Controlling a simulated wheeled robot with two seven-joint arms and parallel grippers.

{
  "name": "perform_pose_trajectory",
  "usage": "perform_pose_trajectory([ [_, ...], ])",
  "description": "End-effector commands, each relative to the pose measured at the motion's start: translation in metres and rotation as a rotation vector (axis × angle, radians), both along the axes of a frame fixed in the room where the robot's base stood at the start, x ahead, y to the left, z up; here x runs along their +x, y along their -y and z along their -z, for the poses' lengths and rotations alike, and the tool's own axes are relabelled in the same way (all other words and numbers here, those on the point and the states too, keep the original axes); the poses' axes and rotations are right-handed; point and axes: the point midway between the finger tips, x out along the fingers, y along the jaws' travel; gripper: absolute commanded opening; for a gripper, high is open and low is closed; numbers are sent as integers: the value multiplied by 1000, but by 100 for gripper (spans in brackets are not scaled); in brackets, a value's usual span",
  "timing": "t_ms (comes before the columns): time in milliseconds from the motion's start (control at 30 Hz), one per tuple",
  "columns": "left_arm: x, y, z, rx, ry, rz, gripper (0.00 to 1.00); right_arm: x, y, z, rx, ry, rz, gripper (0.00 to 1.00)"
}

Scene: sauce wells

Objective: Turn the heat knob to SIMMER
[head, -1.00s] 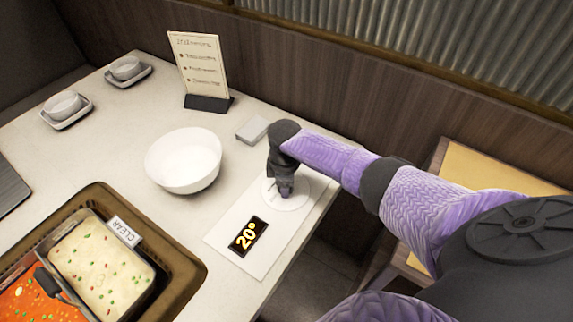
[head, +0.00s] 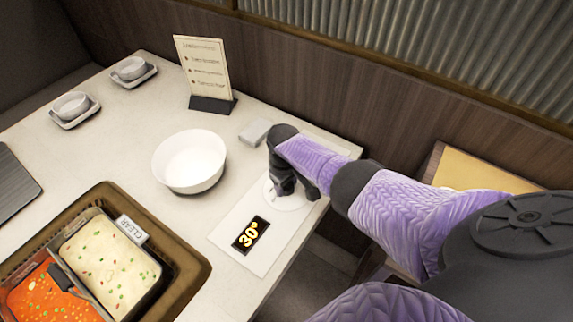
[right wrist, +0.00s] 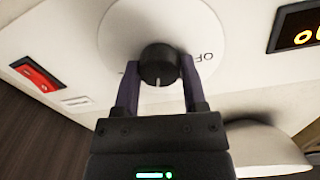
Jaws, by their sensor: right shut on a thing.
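The heat knob (right wrist: 158,66) is a small black knob with a pale pointer line, in the middle of a round white dial (right wrist: 120,25) in the right wrist view. My right gripper (right wrist: 160,75) is shut on the knob, one finger on each side. Part of the word OFF shows on the dial. In the head view my right gripper (head: 290,187) hides the knob, and the dial (head: 293,202) shows around it. The display (head: 250,235) on the white panel (head: 225,237) reads 30°. No SIMMER mark is readable. My left gripper is not in view.
A red switch (right wrist: 36,73) sits beside the dial. A white bowl (head: 190,160) stands left of the panel. A menu stand (head: 205,70) and a small grey block (head: 255,132) are behind.

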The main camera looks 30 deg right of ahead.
Motion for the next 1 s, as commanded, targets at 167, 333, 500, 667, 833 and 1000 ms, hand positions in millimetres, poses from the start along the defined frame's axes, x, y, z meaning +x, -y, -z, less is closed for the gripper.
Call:
perform_pose_trajectory([
  [167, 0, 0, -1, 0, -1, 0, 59, 0, 0, 0, -1, 0, 30, 0],
  [333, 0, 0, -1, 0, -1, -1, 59, 0, 0, 0, -1, 0, 38, 0],
  [500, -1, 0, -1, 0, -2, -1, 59, 0, 0, 0, -1, 1, 38, 0],
  [667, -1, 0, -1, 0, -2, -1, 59, 0, 0, 0, -1, 1, 37, 65],
  [833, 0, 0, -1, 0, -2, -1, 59, 0, 0, 0, -1, 1, 37, 89],
  [1000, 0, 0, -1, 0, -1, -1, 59, 0, 0, 0, 0, 1, 37, 89],
])
